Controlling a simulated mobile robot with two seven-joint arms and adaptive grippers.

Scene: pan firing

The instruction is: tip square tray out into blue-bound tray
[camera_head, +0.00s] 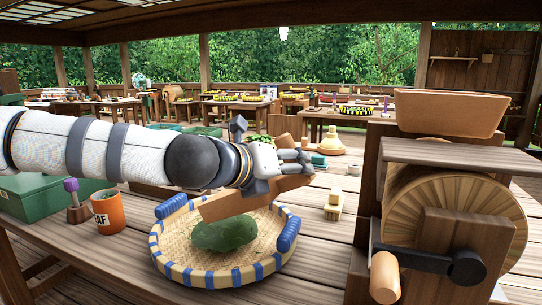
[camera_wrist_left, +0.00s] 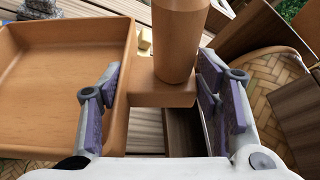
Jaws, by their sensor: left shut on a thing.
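The square tray (camera_head: 235,206) is light brown wood, held tilted over the blue-bound tray. My left gripper (camera_head: 293,168) is shut on it. In the left wrist view, the square tray (camera_wrist_left: 62,85) lies left of the gripper (camera_wrist_left: 165,100), and its visible inside is bare. A wooden lug and a round peg at its side sit between the fingers. The blue-bound tray (camera_head: 205,277) is a round woven basket with blue bands and two blue grips. A green leafy heap (camera_head: 224,234) lies in it, partly below the square tray. My right gripper is in neither view.
A wooden drum machine with a crank (camera_head: 450,262) stands close on the right. An orange cup (camera_head: 107,211), a purple-topped tool (camera_head: 74,200) and a green box (camera_head: 38,203) stand on the left.

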